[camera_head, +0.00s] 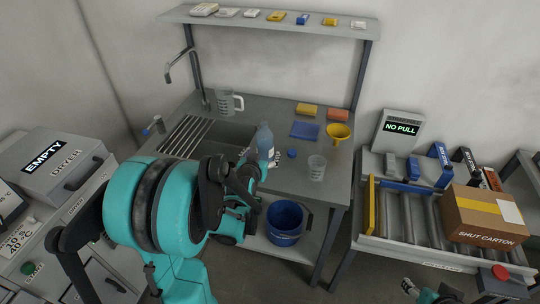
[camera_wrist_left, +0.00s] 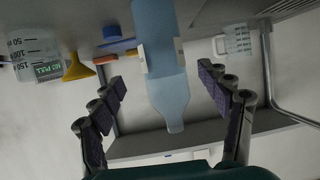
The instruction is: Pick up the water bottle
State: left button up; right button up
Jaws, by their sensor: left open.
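The water bottle (camera_head: 265,141) is pale blue and stands upright on the counter just right of the sink in the head view. My left gripper (camera_head: 251,181) is in front of it and hides its lower part. In the left wrist view, which is upside down, the bottle (camera_wrist_left: 166,70) lies between the two spread fingers of the left gripper (camera_wrist_left: 165,84). Gaps show on both sides, and no finger appears to touch it. Part of my right gripper (camera_head: 413,289) shows at the bottom right, low and far from the bottle; its fingers are too small to read.
Right of the bottle are a blue cap (camera_head: 292,153), a clear beaker (camera_head: 316,167), a yellow funnel (camera_head: 339,132) and a blue tray (camera_head: 305,130). A jug (camera_head: 226,102) stands behind the sink rack (camera_head: 190,136). A blue bucket (camera_head: 285,221) sits on the lower shelf.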

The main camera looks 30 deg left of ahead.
aim_at(265, 147)
pick_arm(q)
jog(key=shift+b+x, duration=0.3)
jog(key=shift+x, duration=0.85)
jog(key=b+x, duration=0.1)
jog(key=x, duration=0.1)
jog(key=b+x, duration=0.1)
jog(key=x, duration=0.2)
jog(key=shift+s+a, duration=0.15)
jog(key=shift+a, duration=0.05)
jog(key=shift+s+r, duration=0.1)
jog(key=c, duration=1.6)
